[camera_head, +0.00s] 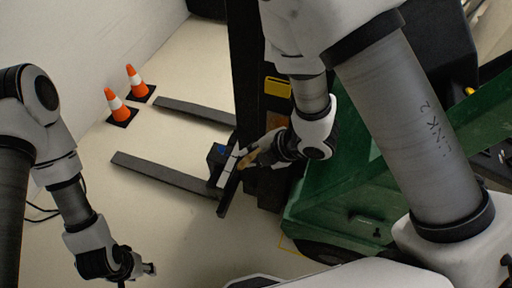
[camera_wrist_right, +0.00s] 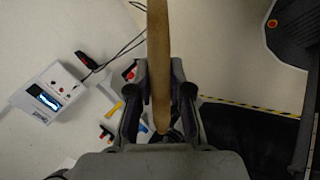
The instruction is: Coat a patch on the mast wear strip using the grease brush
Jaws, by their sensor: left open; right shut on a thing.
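My right gripper (camera_head: 262,155) is shut on the grease brush, whose tan wooden handle (camera_wrist_right: 158,60) runs up between the fingers and out of the top of the wrist view. In the head view the handle (camera_head: 248,160) shows small beside the black mast (camera_head: 246,65). The brush's bristles cannot be made out. A pale strip (camera_head: 231,163) with a dark bar beside it stands just left of the gripper; I cannot tell whether it is the wear strip or whether the brush touches it. My left gripper (camera_head: 140,270) is open and empty at the lower left, well away from the mast.
Two dark forks (camera_head: 165,175) extend left from the mast over the pale floor. Two orange cones (camera_head: 117,105) stand by the wall. A white box with a display (camera_wrist_right: 48,98) shows in the wrist view.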

